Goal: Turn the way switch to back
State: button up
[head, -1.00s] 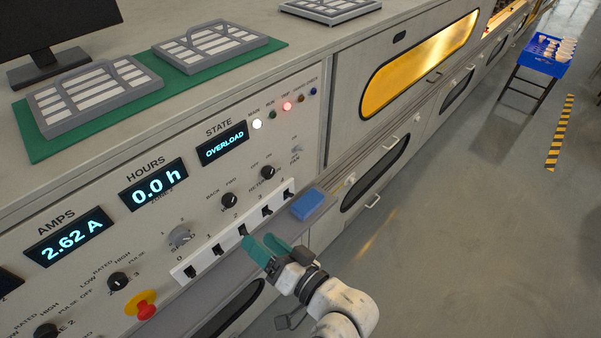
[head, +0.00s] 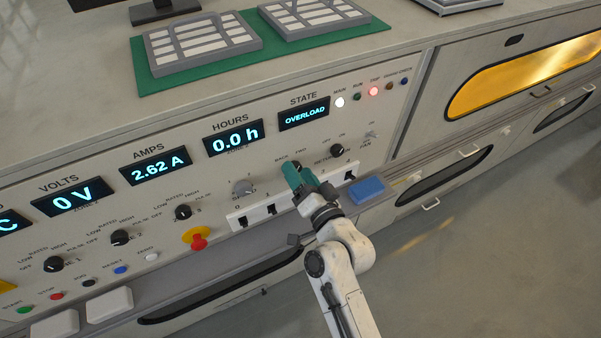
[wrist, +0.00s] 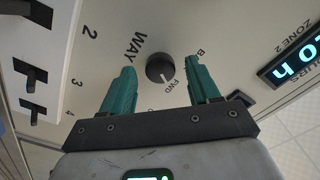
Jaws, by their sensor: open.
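The way switch (wrist: 160,67) is a round black knob on the sloped panel, with WAY, FWD and BACK printed around it. In the wrist view its pale mark points toward FWD. My gripper (wrist: 160,76) has teal fingers, spread wide and empty. The knob sits between and just beyond the fingertips, and I see no finger touching it. In the head view my gripper (head: 293,174) is over the panel at the switch and hides most of it. The STATE display (head: 304,114) reads OVERLOAD.
A numbered row of black levers (head: 271,209) on a white strip runs just below my gripper. A grey speed knob (head: 244,187) is to the left, another black knob (head: 337,150) to the right. A blue block (head: 367,189) rests on the ledge. A red stop button (head: 198,240) is lower left.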

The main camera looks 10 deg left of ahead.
jog(key=shift+c, duration=0.2)
jog(key=c, duration=1)
jog(key=shift+f+n+b, duration=0.1)
jog(key=shift+n+b, duration=5.2)
jog(key=shift+n, duration=0.6)
